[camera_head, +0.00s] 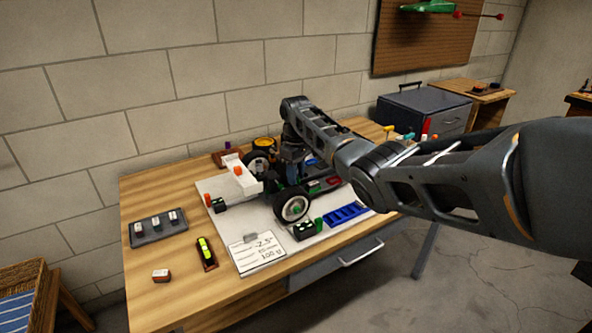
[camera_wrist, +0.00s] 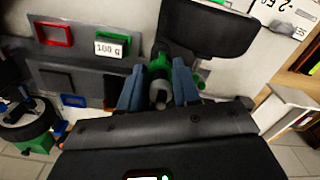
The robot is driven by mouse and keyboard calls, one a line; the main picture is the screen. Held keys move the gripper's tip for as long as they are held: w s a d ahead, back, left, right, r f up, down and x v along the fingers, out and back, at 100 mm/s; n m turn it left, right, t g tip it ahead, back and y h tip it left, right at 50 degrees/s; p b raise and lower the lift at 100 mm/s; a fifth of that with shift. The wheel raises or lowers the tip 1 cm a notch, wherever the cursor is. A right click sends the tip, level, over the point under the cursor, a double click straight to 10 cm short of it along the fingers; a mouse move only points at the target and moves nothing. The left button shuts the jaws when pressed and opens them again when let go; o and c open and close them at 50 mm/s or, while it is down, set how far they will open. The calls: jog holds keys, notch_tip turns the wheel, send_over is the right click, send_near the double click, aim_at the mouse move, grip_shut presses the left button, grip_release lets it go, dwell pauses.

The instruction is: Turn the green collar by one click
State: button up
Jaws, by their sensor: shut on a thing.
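The green collar (camera_wrist: 158,66) shows in the wrist view between the two blue fingers of my gripper (camera_wrist: 158,88). A grey round end of a shaft or damper sits in front of it. My gripper is shut on the collar, one finger on each side. A small green tab sticks out to the right of the right finger. In the head view my gripper (camera_head: 293,158) reaches down onto the racecar (camera_head: 268,181), beside its front wheel (camera_head: 292,206). The collar is hidden there by my arm and the car parts.
The car stands on a white board on the wooden table (camera_head: 150,277). A note card (camera_head: 257,254), a level with a yellow-green vial (camera_head: 206,253), a blue tray (camera_head: 346,214) and a dark tray (camera_head: 157,228) lie around it. A grey toolbox (camera_head: 424,108) stands at the back right.

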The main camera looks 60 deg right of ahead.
jog(key=m+p, duration=0.2)
jog(key=m, duration=0.3)
jog(key=shift+w+a+m, duration=0.1)
jog(key=shift+m, duration=0.6)
jog(key=o, duration=1.1)
jog(key=shift+c, duration=0.2)
jog(key=shift+r, duration=3.9)
